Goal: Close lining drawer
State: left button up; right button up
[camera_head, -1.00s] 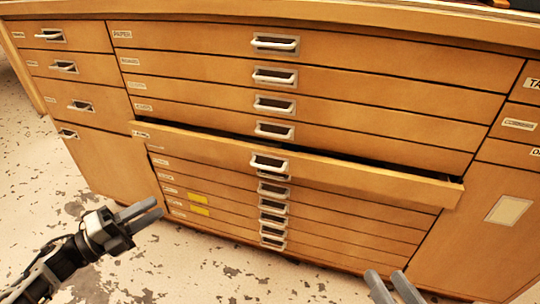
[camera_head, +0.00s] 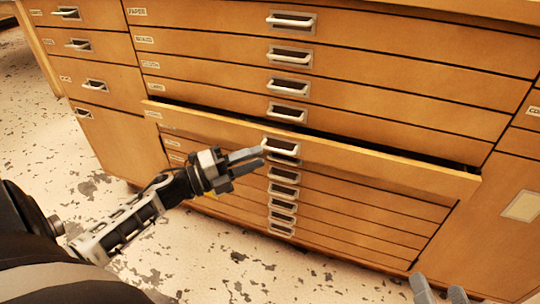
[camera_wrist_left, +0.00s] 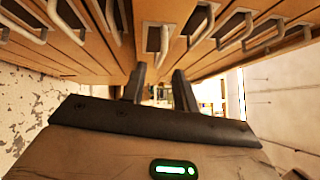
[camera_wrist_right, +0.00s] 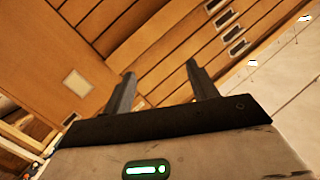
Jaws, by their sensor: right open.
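One drawer (camera_head: 370,165) in the wide middle column of the wooden cabinet is pulled out a little, with a dark gap along its top edge. Its small label is too blurred to read. Its handle (camera_head: 281,149) is a pale bar in a recessed plate. My left gripper (camera_head: 262,156) is just left of this handle, with its two fingers slightly apart and nothing between them. It also shows in the left wrist view (camera_wrist_left: 158,68), pointing at a row of handles; contact cannot be told. My right gripper (camera_head: 440,290) is open and empty at the lower right, apart from the drawer.
Other drawers (camera_head: 400,100) above and below look shut. A narrower drawer column (camera_head: 110,50) stands at the left and a door panel with a pale plate (camera_head: 521,206) at the right. The speckled floor (camera_head: 240,265) in front is clear.

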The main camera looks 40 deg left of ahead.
pick_arm(q)
jog(key=x, duration=0.4)
jog(key=shift+w+d+b, duration=0.15)
jog(key=shift+w+b, duration=0.1)
jog(key=shift+b, duration=0.05)
pick_arm(e)
jog(key=shift+a+r, duration=0.1)
jog(key=shift+r, duration=0.2)
